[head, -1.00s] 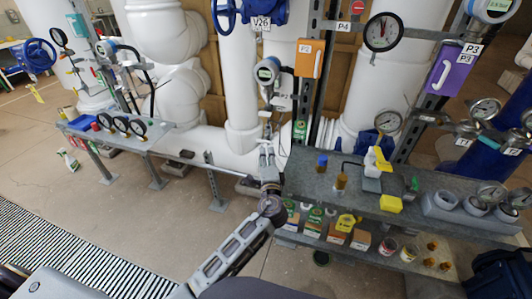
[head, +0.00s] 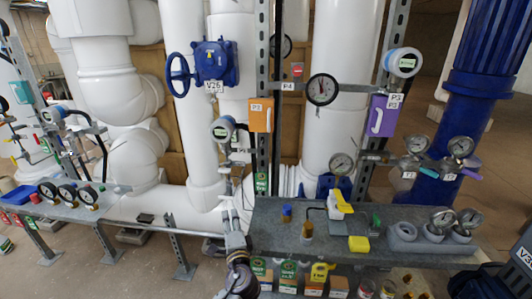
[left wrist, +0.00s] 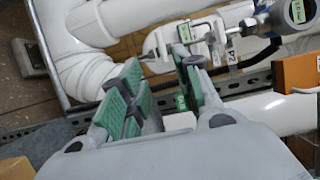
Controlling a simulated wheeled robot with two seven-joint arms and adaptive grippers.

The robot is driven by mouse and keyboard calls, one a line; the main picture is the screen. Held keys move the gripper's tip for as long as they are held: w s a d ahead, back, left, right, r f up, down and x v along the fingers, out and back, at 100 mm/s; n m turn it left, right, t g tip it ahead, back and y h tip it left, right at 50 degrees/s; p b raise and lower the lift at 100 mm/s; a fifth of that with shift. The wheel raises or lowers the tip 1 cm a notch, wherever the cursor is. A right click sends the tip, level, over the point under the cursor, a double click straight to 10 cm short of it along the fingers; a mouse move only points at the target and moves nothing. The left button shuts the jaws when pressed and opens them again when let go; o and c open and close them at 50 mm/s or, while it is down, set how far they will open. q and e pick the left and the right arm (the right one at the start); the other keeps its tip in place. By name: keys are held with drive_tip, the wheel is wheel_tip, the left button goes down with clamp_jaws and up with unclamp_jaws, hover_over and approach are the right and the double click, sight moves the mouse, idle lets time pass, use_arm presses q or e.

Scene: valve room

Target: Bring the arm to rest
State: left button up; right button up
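My left arm rises from the bottom of the head view, and its grey gripper (head: 231,208) is at the left end of the shelf bench, in front of the white pipes. In the left wrist view the two green-padded fingers (left wrist: 158,78) stand apart with a gap between them. I see nothing held in that gap. White fittings and pipe lie beyond the fingertips; whether the fingers touch any of them, I cannot tell. My right gripper is not in view.
A metal bench (head: 385,233) with bottles and a yellow block (head: 358,243) stands right of the arm. A transmitter (head: 222,129) and an orange box (head: 261,115) are above the gripper.

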use_arm(q)
drive_tip(key=s+a+f+n+g+h, duration=0.1)
drive_tip(key=s+a+f+n+g, duration=0.65)
drive_tip(key=s+f, duration=0.3)
drive_tip(key=s+d+f+n+g+h, duration=0.1)
drive_tip(key=s+f+n+g+h, duration=0.15)
drive_tip(key=s, duration=0.65)
drive_tip(key=s+d+f+n+g+h, duration=0.1)
drive_tip(key=s+n+g+h, duration=0.15)
drive_tip(key=s, duration=0.65)
wheel_tip(320, 180, down, 31)
drive_tip(key=s+a+g, duration=0.1)
drive_tip(key=a+g, duration=0.1)
drive_tip(key=s+a+f+p, duration=0.1)
drive_tip(key=s+a+f, duration=0.3)
drive_tip(key=s+f, duration=0.6)
drive_tip(key=s+a+f+m, duration=0.1)
drive_tip(key=s+a+f, duration=0.3)
drive_tip(key=s+f, duration=0.5)
drive_tip(key=shift+s+a+f+g+p, duration=0.25)
drive_tip(key=shift+s+f+g+p, duration=0.15)
drive_tip(key=shift+s, duration=0.85)
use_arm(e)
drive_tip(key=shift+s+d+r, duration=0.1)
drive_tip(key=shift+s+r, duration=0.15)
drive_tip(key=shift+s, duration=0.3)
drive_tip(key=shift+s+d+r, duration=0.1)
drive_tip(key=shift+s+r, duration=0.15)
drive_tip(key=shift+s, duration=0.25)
